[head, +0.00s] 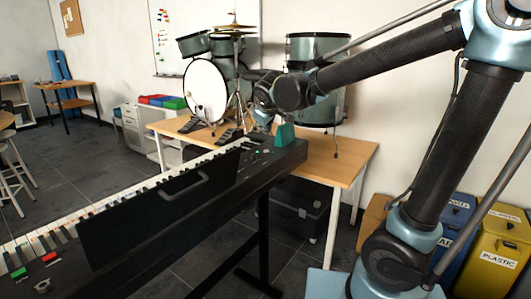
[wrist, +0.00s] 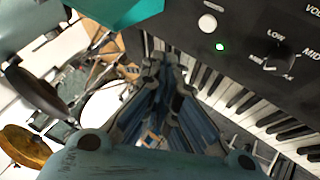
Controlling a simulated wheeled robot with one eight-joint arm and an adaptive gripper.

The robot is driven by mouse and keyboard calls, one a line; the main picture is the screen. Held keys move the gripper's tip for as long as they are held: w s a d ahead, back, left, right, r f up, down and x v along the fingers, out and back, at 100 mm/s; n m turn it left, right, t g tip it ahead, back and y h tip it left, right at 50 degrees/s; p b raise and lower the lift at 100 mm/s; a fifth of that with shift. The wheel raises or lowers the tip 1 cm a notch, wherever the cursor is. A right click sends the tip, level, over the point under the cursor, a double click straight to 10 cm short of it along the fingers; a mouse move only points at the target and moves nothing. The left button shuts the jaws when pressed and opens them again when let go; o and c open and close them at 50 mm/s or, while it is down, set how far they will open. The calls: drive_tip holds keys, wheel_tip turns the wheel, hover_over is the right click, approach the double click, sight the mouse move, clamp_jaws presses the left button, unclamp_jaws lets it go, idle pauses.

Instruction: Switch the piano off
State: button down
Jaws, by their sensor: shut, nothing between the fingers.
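The black piano (head: 200,195) runs from lower left to centre in the head view. Its control panel (head: 255,160) is at the far right end. In the wrist view, a round white button (wrist: 207,22) sits on the panel (wrist: 240,15), beside a lit green light (wrist: 219,46). A knob (wrist: 280,55) marked LOW and MID is to their right. My gripper (head: 264,122) is at the piano's far end. In the wrist view, my gripper (wrist: 165,65) is shut and empty, its tips left of and below the white button. I cannot tell whether it touches anything.
A teal block-like object (head: 284,134) stands by the panel; it also shows in the wrist view (wrist: 115,12). A wooden table (head: 335,165) stands behind the piano. A drum kit (head: 205,90) is at the back. Yellow and blue bins (head: 490,250) stand at right.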

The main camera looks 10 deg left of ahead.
sight(264, 151)
drive_tip(key=shift+f, duration=2.6)
drive_tip(key=shift+s+f, duration=0.1)
drive_tip(key=shift+f, duration=0.05)
drive_tip(key=shift+s+f, duration=0.1)
drive_tip(key=shift+f, duration=0.1)
drive_tip(key=shift+f, duration=0.4)
drive_tip(key=shift+r, duration=0.15)
idle(0.4)
drive_tip(key=shift+r, duration=0.65)
drive_tip(key=shift+r, duration=2.55)
